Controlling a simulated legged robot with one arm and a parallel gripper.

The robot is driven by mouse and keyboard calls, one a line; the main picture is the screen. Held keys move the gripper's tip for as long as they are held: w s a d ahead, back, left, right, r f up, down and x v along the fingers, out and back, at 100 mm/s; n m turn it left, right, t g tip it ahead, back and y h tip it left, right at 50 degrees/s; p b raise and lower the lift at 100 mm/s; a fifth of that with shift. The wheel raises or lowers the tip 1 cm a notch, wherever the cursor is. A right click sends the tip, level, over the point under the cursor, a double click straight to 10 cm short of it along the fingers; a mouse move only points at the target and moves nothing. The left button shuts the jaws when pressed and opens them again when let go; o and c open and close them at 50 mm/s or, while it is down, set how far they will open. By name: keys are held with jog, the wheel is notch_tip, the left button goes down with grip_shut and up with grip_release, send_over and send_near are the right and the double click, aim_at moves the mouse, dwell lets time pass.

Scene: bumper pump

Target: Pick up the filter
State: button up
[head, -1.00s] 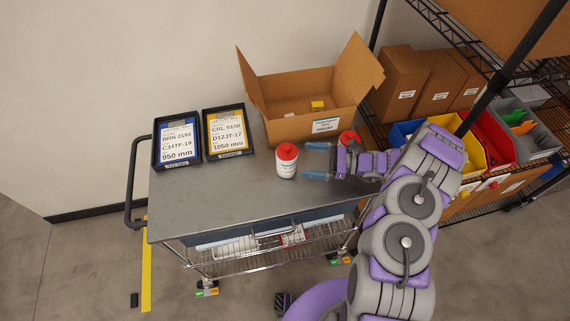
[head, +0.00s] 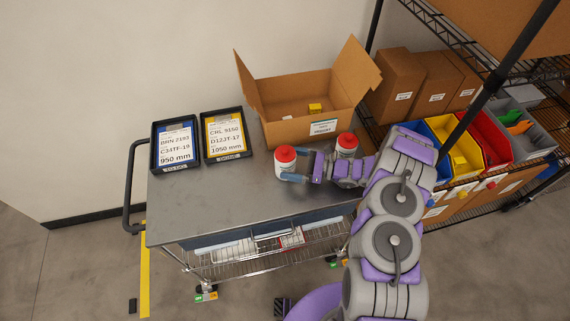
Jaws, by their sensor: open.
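A white filter (head: 284,163) with a red cap stands upright on the grey cart top (head: 215,200). My gripper (head: 294,165) reaches it from the right and is open. One blue fingertip overlaps the filter's lower front, and the other finger is partly hidden behind its right side. I cannot tell whether the fingers touch it. A second white filter with a red cap (head: 347,141) stands further right, its lower part hidden behind my gripper and wrist.
An open cardboard box (head: 290,133) with small yellow items stands at the cart's back. Two black trays with labels, left (head: 155,164) and right (head: 205,155), lie at the left. A rack with coloured bins (head: 490,135) stands at the right. The cart's front left is clear.

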aim_at(280, 160)
jog(key=shift+w+a, duration=0.25)
jog(key=shift+a, duration=0.8)
jog(key=shift+w+a, duration=0.2)
jog(key=shift+a, duration=0.85)
jog(key=c, duration=1.4)
jog(key=shift+c, duration=0.2)
